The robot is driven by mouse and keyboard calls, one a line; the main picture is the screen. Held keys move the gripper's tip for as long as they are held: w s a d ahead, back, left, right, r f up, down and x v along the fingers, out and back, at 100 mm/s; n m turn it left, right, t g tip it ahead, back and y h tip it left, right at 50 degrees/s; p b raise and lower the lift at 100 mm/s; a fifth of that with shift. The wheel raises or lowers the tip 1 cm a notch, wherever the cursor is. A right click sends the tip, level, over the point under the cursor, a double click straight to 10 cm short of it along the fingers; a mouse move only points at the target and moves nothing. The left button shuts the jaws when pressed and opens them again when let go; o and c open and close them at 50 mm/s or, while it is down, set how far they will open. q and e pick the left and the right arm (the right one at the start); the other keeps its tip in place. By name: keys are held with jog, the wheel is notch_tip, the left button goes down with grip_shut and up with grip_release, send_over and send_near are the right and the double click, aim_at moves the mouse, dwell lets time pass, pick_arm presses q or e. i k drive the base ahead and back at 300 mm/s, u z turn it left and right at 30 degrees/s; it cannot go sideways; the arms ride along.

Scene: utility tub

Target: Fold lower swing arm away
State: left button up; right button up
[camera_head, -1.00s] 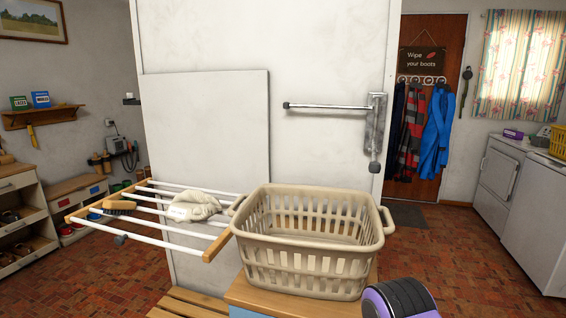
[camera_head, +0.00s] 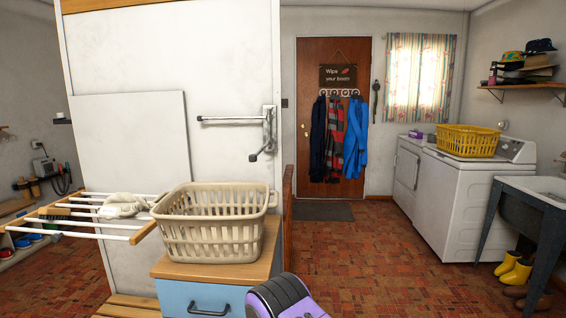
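A metal wall bracket (camera_head: 269,128) is fixed near the right edge of the white partition. An upper swing arm (camera_head: 230,119) reaches left from it, roughly level, close to the panel. A shorter-looking lower swing arm (camera_head: 261,151) comes off the bracket's lower end, ending in a dark tip. It appears foreshortened and sticks out from the wall toward me, slightly left.
A beige laundry basket (camera_head: 214,245) stands on a wooden-topped blue cabinet (camera_head: 190,295) below the bracket. A drying rack (camera_head: 143,234) with a cloth (camera_head: 122,205) and brush (camera_head: 54,213) juts out left. Open brick floor (camera_head: 370,250) lies right, before the washer (camera_head: 455,200).

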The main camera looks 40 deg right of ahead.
aim_at(252, 158)
jog(key=u, duration=0.1)
jog(key=k, duration=0.1)
jog(key=z, duration=1.45)
